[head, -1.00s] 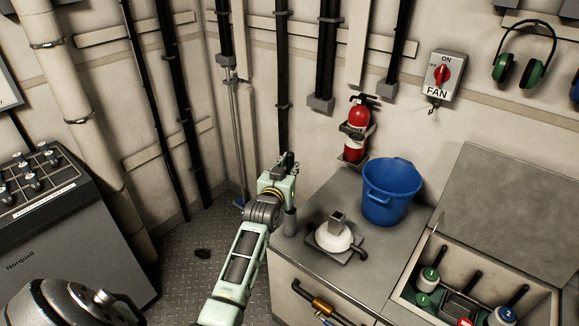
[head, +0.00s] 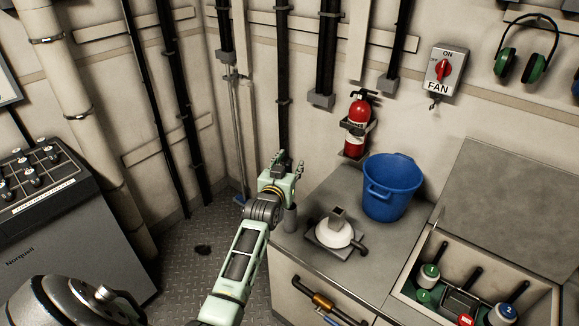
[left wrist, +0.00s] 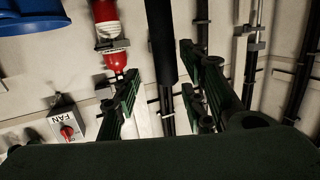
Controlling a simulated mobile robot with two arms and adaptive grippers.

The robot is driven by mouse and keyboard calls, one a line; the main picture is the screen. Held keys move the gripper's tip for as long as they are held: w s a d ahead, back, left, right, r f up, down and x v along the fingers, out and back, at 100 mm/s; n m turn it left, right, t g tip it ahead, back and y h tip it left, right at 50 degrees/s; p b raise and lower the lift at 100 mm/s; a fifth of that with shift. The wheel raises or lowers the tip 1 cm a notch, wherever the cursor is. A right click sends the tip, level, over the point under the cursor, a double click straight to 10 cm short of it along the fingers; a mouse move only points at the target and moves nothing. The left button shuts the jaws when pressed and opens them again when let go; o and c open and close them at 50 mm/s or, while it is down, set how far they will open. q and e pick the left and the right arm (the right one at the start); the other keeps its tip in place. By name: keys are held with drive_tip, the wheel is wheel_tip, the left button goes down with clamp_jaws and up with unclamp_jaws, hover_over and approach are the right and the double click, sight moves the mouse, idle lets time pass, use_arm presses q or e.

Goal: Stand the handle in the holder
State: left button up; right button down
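My left gripper (head: 289,161) is over the left end of the grey counter, its fingers spread. In the left wrist view the fingers (left wrist: 160,72) stand apart, and a dark cylinder (left wrist: 160,40) shows in the gap between them, with no clear contact. A grey upright cylinder (head: 290,218) stands at the counter's left edge, just below the gripper; I cannot tell whether it is the handle or the holder. A thin grey pole (head: 238,130) with a blue foot (head: 240,199) stands in the corner behind the gripper. My right gripper is out of view.
The counter (head: 378,238) carries a blue bucket (head: 390,190) and a white round piece (head: 334,232) on a grey plate. A red extinguisher (head: 356,125) hangs behind.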

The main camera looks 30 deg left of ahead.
use_arm(q)
drive_tip(key=shift+s, duration=0.1)
drive_tip(key=v, duration=1.1)
drive_tip(key=shift+s+d, duration=0.2)
drive_tip(key=shift+s, duration=0.15)
idle(0.4)
